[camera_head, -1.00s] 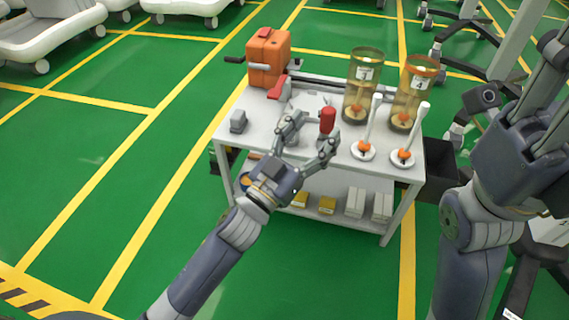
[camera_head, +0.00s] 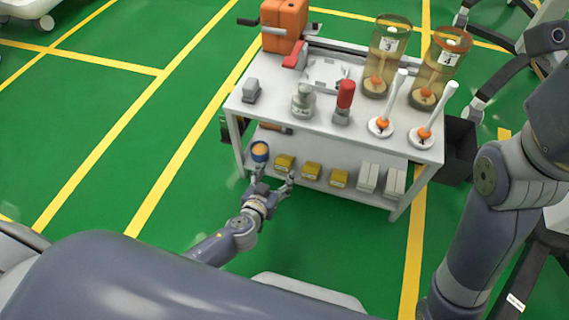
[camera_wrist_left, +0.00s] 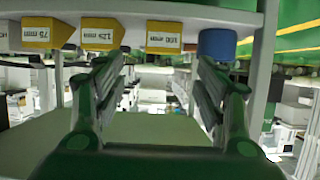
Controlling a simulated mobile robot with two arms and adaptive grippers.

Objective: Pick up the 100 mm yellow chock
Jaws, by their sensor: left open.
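Several yellow chocks stand in a row on the cart's lower shelf. The one I take as the 100 mm chock (camera_head: 284,163) is leftmost in the head view. In the left wrist view, which looks upside down, the 100 mm chock (camera_wrist_left: 164,37) is beside a blue cylinder, with the 125 mm chock (camera_wrist_left: 103,34) and 75 mm chock (camera_wrist_left: 47,33) to its left. My left gripper (camera_head: 274,180) is open and empty, low in front of the shelf edge. Its spread fingers also show in the left wrist view (camera_wrist_left: 158,68). My right gripper is out of view; only its arm shows.
The blue cylinder (camera_head: 260,151) with an orange top stands at the shelf's left end. White blocks (camera_head: 380,179) stand right of the chocks. The cart's tabletop (camera_head: 270,107) overhangs the shelf.

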